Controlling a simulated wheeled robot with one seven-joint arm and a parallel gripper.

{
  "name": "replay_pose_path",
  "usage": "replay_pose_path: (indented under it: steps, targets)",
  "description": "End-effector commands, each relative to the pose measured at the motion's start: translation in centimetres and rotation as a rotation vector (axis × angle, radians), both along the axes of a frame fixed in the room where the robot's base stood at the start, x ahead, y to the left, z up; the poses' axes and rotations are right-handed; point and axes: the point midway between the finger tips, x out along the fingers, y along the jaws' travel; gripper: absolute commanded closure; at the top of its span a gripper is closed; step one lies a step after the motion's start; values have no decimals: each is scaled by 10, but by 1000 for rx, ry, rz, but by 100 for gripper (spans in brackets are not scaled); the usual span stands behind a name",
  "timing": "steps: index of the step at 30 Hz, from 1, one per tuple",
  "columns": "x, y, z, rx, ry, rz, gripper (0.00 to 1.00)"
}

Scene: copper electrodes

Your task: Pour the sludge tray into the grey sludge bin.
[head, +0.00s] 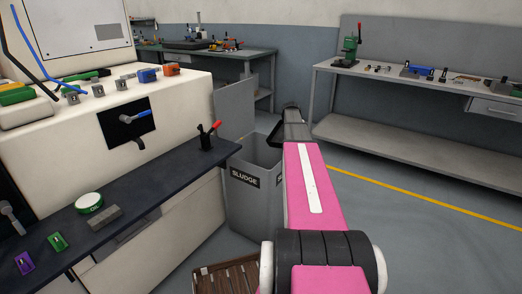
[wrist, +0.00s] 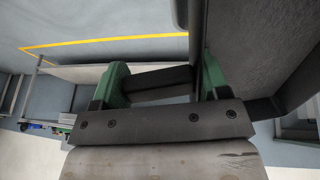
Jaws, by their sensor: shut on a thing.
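The grey sludge bin (head: 252,205) stands on the floor past the dark counter, with "SLUDGE" on its side and its top open. My pink arm reaches forward across its right side, and its far end is beside or over the bin's opening; I cannot tell which. My gripper (wrist: 163,76) shows two green fingers in the wrist view, shut on a dark bar (wrist: 160,86), which I take to be part of the sludge tray. A broad dark grey surface fills the upper right there; whether it is tray or bin is unclear. The tray's contents are hidden.
A brown slatted crate (head: 228,278) is low in front. Workbenches line the back. The floor at right is clear.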

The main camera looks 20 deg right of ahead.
Motion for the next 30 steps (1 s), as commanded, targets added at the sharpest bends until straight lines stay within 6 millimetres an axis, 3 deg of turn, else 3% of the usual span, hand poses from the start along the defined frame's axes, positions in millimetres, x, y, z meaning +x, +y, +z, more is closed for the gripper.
replay_pose_path:
  steps: [30]
  targets:
    - [-5,36,19,-225,-34,2,69]
